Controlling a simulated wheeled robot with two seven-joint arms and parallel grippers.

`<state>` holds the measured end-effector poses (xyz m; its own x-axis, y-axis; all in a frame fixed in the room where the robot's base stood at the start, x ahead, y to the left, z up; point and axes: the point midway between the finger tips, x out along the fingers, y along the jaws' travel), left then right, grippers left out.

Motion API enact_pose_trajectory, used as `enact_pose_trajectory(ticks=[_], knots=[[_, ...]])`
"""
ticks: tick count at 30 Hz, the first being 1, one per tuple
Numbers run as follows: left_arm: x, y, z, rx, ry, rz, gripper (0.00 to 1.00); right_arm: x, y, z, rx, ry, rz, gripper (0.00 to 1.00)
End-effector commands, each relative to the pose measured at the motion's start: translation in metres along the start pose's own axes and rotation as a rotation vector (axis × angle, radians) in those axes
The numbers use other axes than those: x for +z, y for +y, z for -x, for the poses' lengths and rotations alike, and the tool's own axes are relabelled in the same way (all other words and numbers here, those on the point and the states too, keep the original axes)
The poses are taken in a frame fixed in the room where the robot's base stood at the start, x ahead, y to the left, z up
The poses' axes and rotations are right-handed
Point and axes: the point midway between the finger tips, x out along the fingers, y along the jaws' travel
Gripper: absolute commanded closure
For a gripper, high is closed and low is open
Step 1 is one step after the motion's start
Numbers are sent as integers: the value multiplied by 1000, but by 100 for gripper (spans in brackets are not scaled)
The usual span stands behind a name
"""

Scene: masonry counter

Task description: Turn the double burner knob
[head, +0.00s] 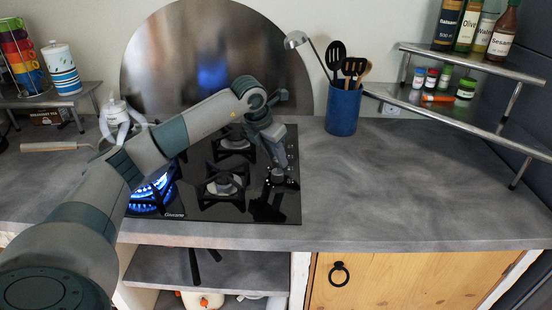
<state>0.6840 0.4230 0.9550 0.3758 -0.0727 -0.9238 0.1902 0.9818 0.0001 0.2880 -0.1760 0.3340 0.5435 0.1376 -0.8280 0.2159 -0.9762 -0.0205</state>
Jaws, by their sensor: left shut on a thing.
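The black glass hob (205,205) is set in the counter. My left arm reaches across it from the lower left. My left gripper (279,168) points down at the hob's right side and is shut on a knob (278,176), whose upper part the fingers partly hide. At the hob's left, the large double burner (152,194) burns with rings of blue flame, partly covered by my arm. My right gripper is not in view.
Burners with black pan supports (224,187) stand near the gripper. A blue utensil pot (342,110) stands behind on the right, and a ladle (297,40) leans out of it. A metal shelf (450,120) holds jars and bottles. The right counter (420,190) is clear.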

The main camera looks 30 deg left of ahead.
Motion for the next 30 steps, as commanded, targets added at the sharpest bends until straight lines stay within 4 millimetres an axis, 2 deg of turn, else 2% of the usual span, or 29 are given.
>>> enact_pose_trajectory(ticks=[9,23,24,25,30], knots=[[1,-1,0,58,-2,138,95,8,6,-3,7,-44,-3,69],[1,-1,1,68,-2,162,95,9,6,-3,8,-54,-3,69],[1,-1,1,68,-2,162,71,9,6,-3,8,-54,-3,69],[1,-1,1,68,-2,162,65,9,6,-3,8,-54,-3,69],[1,-1,1,67,-1,161,65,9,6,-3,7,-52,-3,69]])
